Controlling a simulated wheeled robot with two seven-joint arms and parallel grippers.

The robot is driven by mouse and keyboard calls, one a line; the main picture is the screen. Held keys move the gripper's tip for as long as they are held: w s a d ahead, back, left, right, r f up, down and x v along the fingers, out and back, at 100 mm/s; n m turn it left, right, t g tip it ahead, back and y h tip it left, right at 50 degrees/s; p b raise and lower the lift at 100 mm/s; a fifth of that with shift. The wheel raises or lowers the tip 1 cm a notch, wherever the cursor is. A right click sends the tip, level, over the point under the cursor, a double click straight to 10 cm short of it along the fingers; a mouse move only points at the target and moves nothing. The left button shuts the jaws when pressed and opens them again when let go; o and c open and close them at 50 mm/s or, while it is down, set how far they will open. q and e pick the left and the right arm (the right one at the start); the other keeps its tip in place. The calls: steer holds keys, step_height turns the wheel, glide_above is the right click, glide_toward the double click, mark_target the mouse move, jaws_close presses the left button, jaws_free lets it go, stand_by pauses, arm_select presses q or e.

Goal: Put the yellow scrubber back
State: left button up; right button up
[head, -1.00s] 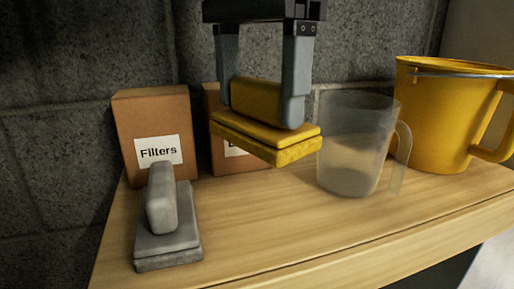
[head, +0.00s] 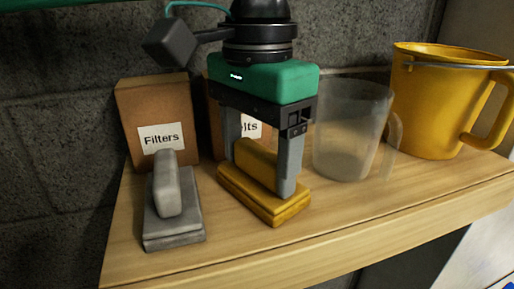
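The yellow scrubber (head: 266,203) has a flat pad and a raised block handle. It is on or very close to the wooden shelf (head: 350,235), right of a grey scrubber (head: 174,215). My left gripper (head: 262,172) comes down from above, with a grey finger on each side of the yellow handle, shut on it. The underside of the yellow pad is hidden, so full contact with the shelf is hard to confirm. My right gripper is not in view.
A cardboard box labelled Filters (head: 157,110) stands behind the grey scrubber. A second box (head: 250,127) is mostly hidden behind my gripper. A clear jug (head: 350,135) and a yellow jug (head: 435,110) stand to the right. The shelf's front strip is clear.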

mark_target(258, 150)
arm_select(q)
steer(key=o, duration=0.4)
steer(key=shift+o, duration=0.2)
steer(key=shift+r, duration=0.1)
steer(key=shift+r, duration=0.3)
step_height(258, 150, up, 11)
steer(key=b, duration=0.3)
steer(key=shift+r, duration=0.2)
